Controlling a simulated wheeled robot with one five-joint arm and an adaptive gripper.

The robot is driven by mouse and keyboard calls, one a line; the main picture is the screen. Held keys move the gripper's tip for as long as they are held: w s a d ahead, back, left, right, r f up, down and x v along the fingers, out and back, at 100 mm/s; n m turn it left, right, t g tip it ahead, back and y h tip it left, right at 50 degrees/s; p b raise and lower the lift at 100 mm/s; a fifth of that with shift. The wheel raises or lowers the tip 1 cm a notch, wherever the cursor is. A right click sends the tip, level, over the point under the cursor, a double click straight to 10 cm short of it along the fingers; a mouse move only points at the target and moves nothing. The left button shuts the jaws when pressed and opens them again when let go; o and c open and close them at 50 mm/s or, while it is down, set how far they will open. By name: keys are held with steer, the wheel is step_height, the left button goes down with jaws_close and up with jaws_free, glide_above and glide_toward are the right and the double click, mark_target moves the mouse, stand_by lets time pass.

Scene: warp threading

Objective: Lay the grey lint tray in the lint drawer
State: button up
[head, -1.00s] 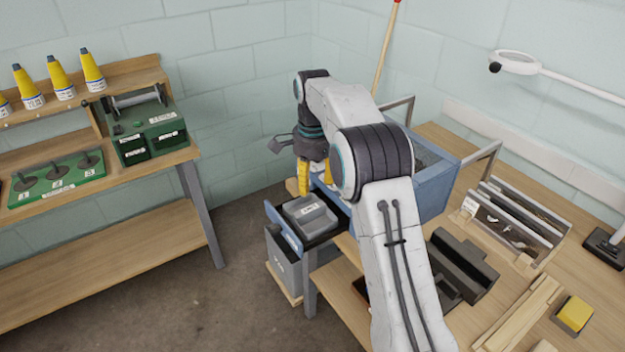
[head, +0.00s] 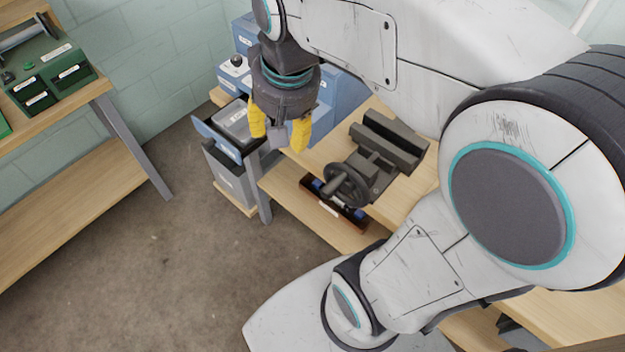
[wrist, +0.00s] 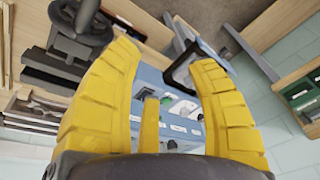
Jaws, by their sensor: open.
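The grey lint tray (head: 235,119) lies inside the open lint drawer (head: 213,139), as far as the head view shows. The drawer is pulled out from the blue machine (head: 243,37) and has a blue front and dark inside. My gripper (head: 279,141) has yellow fingers, spread apart with nothing between them. In the head view it hangs to the right of the tray and covers part of the drawer's right side. In the wrist view the yellow fingers (wrist: 165,85) are apart, with the machine's labelled panel beyond them and the drawer's dark edge (wrist: 178,72) near the right finger.
A grey bin (head: 229,172) stands below the drawer. A dark vise with a handwheel (head: 348,186) sits on the wooden bench to the right of the gripper. A green box (head: 50,80) stands on a shelf at the left. The floor between is clear.

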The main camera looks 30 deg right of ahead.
steer(key=s+f+n, duration=0.3)
steer(key=s+f, duration=0.1)
steer(key=s, duration=0.5)
steer(key=shift+s+f+n+t, duration=0.25)
steer(key=shift+s+n+t, duration=0.05)
steer(key=shift+n+t, duration=0.1)
steer(key=shift+o, duration=0.2)
stand_by(0.4)
